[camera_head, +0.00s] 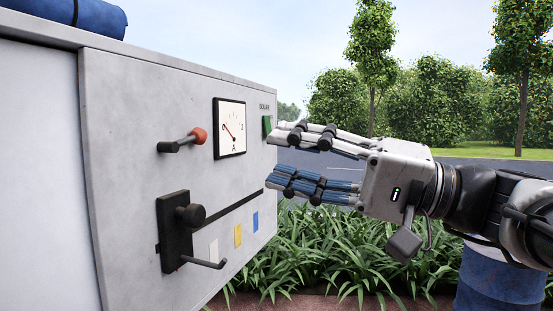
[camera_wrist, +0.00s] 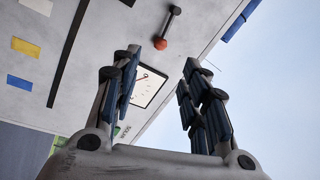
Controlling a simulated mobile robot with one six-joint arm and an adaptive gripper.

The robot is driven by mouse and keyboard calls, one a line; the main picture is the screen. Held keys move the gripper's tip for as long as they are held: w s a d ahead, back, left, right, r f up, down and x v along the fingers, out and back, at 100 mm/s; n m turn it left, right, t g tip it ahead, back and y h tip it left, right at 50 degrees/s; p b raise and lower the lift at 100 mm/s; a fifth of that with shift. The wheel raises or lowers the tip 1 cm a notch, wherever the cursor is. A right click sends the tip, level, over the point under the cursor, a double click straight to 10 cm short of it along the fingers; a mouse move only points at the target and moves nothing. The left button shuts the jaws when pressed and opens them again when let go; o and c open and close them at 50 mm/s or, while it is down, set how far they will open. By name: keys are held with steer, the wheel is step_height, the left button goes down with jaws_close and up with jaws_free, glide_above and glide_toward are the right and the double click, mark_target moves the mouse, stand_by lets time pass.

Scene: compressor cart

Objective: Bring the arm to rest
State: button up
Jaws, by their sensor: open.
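My gripper (camera_head: 272,158) is at the right end of the grey panel in the head view, with its fingers pointing left. Its two fingers are spread apart with nothing between them. The wrist view also shows my gripper (camera_wrist: 160,65) open, with the panel behind one finger and sky behind the other. The green switch (camera_head: 267,125) under the "SOLAR" label is just beside the upper fingertip; I cannot tell whether they touch. The rest of my arm reaches in from the right.
The panel (camera_head: 130,110) carries a red-knobbed lever (camera_head: 199,136), a dial gauge (camera_head: 229,127), and a black slider handle (camera_head: 190,215) with a protruding rod. White, yellow (camera_head: 238,235) and blue (camera_head: 255,222) patches sit below. A blue roll (camera_head: 80,14) lies on top. Plants (camera_head: 330,250) grow below my gripper.

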steer(key=shift+s+d, duration=0.1)
steer(key=shift+d, duration=0.2)
steer(key=shift+f, duration=0.1)
steer(key=s+a+f+m+g+h+b, duration=0.1)
steer(key=s+f+h+b, duration=0.15)
steer(key=f, duration=0.65)
steer(key=s+a+f+m+h+b, duration=0.1)
steer(key=s+f+h+b, duration=0.15)
steer(key=f, duration=0.65)
steer(key=s+a+f+m+g+h+b, duration=0.15)
steer(key=f+h, duration=0.25)
steer(key=f, duration=0.6)
steer(key=s+d+f+n+h+b, duration=0.1)
steer(key=s+d+f+h+b, duration=0.1)
steer(key=f, duration=0.6)
steer(key=s+d+f+n+h+b, duration=0.1)
steer(key=s+d+f+h+b, duration=0.1)
steer(key=s+d+f+h, duration=0.2)
steer(key=s+d+f+n+t+h+b, duration=0.1)
steer(key=d+f+h, duration=0.3)
steer(key=d+f, duration=0.4)
step_height(320, 180, down, 4)
steer(key=shift+s+f+b, duration=0.2)
steer(key=shift+s+b, duration=0.25)
steer(key=shift+s, duration=0.45)
